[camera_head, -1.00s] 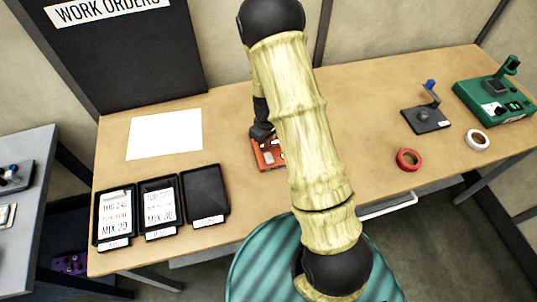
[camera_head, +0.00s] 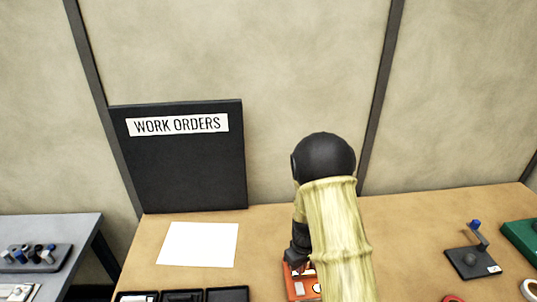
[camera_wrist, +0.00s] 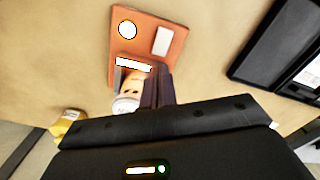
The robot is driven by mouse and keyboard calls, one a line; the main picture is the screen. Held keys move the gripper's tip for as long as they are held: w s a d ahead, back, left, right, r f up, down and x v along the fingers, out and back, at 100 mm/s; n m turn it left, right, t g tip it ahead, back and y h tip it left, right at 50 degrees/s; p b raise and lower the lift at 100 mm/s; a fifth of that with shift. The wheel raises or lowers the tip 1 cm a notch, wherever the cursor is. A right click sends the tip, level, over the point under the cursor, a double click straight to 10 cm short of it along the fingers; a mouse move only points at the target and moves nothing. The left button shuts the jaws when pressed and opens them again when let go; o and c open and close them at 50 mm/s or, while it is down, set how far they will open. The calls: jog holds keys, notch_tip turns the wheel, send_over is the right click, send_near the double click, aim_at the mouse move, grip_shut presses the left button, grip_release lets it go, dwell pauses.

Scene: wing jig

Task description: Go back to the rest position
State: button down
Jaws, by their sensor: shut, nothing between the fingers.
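My gripper (camera_wrist: 158,88) is shut and empty, with its dark fingers over the near end of an orange plate (camera_wrist: 172,22) in the wrist view. The plate carries a white disc, a white rectangle and a white label. A small pale cylinder with a white end (camera_wrist: 127,103) shows beside the fingers; whether they touch it I cannot tell. In the head view my arm reaches over the wooden table (camera_head: 400,230), and my gripper (camera_head: 298,262) is low by the orange plate (camera_head: 297,288). The fingertips are mostly hidden there.
A white sheet (camera_head: 198,244) lies left of the plate, with black trays (camera_head: 228,295) at the lower edge. A black WORK ORDERS board (camera_head: 190,170) stands behind. A black stand with a blue-topped lever (camera_head: 472,262) and a green device (camera_head: 522,238) are at right. A grey side table (camera_head: 60,230) is at left.

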jog(key=s+r+m+t, duration=0.2)
jog(key=s+r+m, duration=0.4)
jog(key=s+r, duration=0.8)
notch_tip(320, 180, up, 4)
jog(key=shift+s+r+t, duration=0.15)
jog(key=shift+s+t, duration=0.05)
jog(key=shift+t, duration=0.1)
